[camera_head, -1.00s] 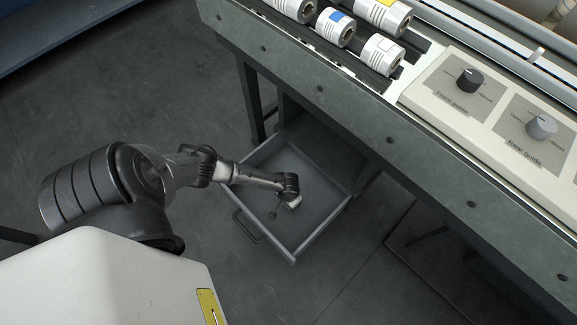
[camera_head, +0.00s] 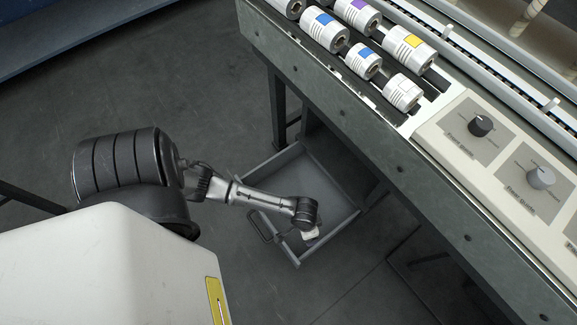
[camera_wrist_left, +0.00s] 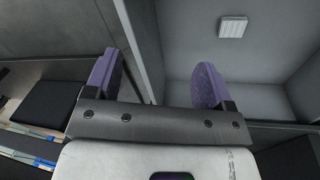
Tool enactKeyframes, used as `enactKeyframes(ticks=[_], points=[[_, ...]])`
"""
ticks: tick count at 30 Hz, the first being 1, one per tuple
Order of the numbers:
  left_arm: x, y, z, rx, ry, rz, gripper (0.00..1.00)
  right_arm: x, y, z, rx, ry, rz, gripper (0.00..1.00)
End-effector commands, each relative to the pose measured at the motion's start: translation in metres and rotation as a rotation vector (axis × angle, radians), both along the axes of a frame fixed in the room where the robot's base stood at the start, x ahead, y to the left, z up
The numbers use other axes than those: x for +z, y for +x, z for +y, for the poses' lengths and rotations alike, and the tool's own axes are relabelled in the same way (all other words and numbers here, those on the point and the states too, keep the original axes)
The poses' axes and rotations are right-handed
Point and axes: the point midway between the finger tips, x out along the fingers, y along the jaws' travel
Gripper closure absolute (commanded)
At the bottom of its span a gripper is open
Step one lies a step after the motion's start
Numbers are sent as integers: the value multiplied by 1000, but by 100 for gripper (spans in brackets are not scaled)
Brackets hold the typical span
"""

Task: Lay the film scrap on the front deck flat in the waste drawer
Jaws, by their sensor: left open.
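In the head view, my left wrist is over the drawer's near right part and hides the fingers. A small white patch (camera_head: 311,233) shows under the wrist; I cannot tell whether it is my gripper or the film scrap. In the left wrist view, a small white striped square (camera_wrist_left: 233,27) sits on a grey surface, apart from the fingers. I cannot identify it surely. My right gripper is out of view.
Several printed rolls (camera_head: 325,31) lie on the machine's rack. Two knobs, one black (camera_head: 481,125) and one grey (camera_head: 540,177), are on the pale panel. The machine's front beam (camera_head: 345,115) overhangs the drawer's back. The drawer handle (camera_head: 262,228) sticks out.

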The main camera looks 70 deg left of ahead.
Motion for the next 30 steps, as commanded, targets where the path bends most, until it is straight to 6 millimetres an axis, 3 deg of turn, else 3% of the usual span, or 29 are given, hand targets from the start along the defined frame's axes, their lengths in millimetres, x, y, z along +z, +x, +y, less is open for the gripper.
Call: enactKeyframes(ticks=[1,5,9,13,19,30], points=[[22,-9,-21,-43,-25,-36,24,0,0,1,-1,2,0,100],[78,-24,-38,-122,-17,-128,24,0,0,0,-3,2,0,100],[131,-43,-30,-151,35,-197,24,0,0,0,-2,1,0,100],[166,-59,-15,-151,92,-229,24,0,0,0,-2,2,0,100],[192,-74,1,-145,147,-242,24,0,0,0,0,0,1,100],[196,-76,2,-146,154,-245,24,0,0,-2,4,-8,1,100]])
